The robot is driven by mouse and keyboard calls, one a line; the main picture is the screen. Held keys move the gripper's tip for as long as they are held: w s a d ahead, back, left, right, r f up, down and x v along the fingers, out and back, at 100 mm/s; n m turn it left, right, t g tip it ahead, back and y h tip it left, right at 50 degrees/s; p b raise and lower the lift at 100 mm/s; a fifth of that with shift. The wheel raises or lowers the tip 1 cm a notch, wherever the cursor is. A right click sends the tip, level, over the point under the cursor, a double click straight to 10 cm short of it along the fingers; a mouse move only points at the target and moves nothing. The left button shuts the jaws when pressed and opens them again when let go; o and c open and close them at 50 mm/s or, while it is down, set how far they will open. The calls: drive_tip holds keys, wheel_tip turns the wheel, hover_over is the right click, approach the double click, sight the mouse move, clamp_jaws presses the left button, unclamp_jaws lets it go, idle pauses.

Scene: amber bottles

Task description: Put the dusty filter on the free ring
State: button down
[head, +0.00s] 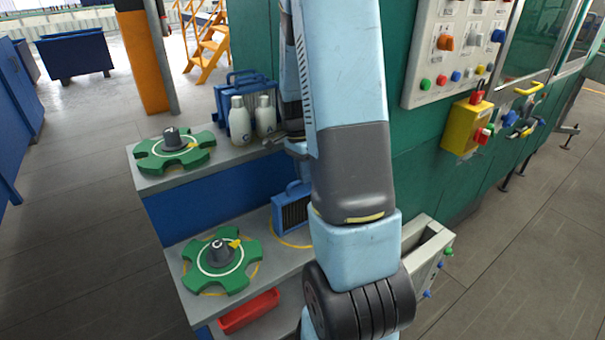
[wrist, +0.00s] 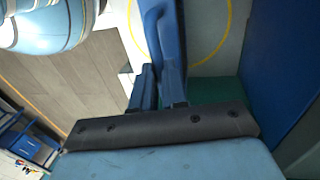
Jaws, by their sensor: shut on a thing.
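A blue-framed filter with dark pleats (head: 294,212) is upright at the lower shelf, partly behind my arm. I cannot tell how dusty it is, or whether its bottom touches the shelf. A yellow ring (head: 280,241) is marked on the lower shelf around or below it, partly hidden; a yellow ring also shows in the wrist view (wrist: 222,42). My gripper (wrist: 158,88) is shut on a blue part, seemingly the filter's frame or handle (wrist: 152,28). In the head view my arm hides most of the gripper.
Green star-shaped parts with grey hubs lie on the upper shelf (head: 170,152) and lower shelf (head: 221,262). White bottles (head: 240,120) and blue-framed pieces (head: 228,97) stand on the upper shelf. A red tray (head: 249,311) is at the front. A green machine wall (head: 405,150) is at right.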

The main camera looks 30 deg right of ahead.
drive_tip(key=shift+f, duration=0.15)
drive_tip(key=c, duration=1.1)
unclamp_jaws()
drive_tip(key=w+r, duration=0.1)
drive_tip(key=r, duration=0.8)
drive_tip(key=w+r, duration=0.1)
drive_tip(key=r, duration=0.3)
drive_tip(key=shift+w+r, duration=0.15)
drive_tip(key=shift+w, duration=0.2)
